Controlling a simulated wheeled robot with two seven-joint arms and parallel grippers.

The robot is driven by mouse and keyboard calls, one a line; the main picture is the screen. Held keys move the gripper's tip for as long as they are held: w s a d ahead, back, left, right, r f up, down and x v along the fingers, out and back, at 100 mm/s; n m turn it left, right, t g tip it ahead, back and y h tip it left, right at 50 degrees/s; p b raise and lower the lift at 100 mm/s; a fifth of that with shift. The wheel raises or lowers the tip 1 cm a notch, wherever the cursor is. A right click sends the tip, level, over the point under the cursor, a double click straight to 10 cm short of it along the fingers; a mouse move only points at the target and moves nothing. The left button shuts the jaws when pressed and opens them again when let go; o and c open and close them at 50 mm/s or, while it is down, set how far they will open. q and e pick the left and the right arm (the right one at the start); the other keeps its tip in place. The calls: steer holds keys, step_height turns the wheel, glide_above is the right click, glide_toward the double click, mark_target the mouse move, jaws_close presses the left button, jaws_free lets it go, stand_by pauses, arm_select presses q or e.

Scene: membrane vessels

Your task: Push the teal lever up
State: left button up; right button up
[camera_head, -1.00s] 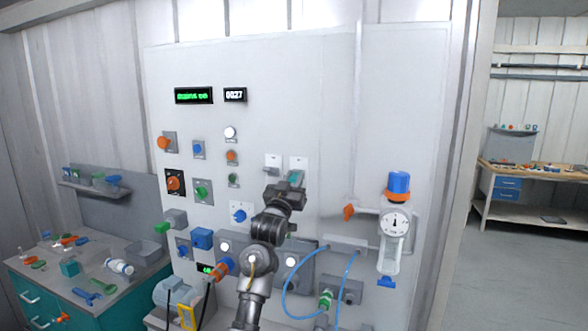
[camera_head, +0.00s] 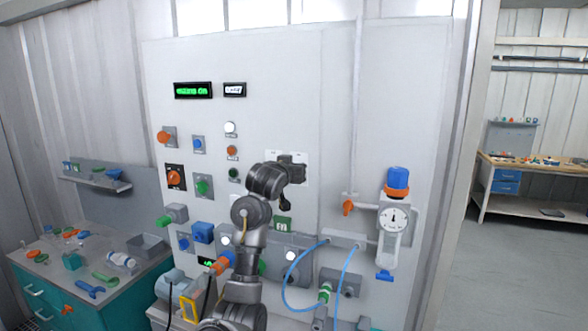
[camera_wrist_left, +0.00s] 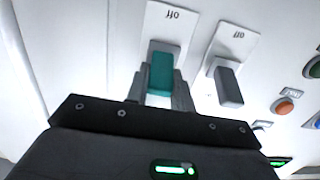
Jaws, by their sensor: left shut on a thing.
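The teal lever (camera_wrist_left: 161,74) sits on a white switch plate (camera_wrist_left: 175,20) marked "off", which appears upside down in the left wrist view. My left gripper (camera_wrist_left: 159,92) has a finger on each side of the lever and is shut on it. In the head view my left gripper (camera_head: 292,160) is up against the panel and hides the lever, with only parts of the white plates showing around it. My right gripper is not in view.
A grey lever (camera_wrist_left: 229,87) on a similar "off" plate stands close beside the teal one. The panel also carries several knobs and buttons, a gauge (camera_head: 394,218) with an orange handle (camera_head: 348,207) beside it, and blue hoses (camera_head: 293,285) lower down.

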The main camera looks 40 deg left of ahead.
arm_select(q)
steer(key=shift+r, duration=0.15)
steer(key=o, duration=1)
steer(key=shift+s, duration=0.1)
steer(key=shift+s+d+b, duration=0.15)
steer(key=shift+s+b, duration=0.15)
steer(key=shift+b+v, duration=1.75)
steer(key=shift+v, duration=3.2)
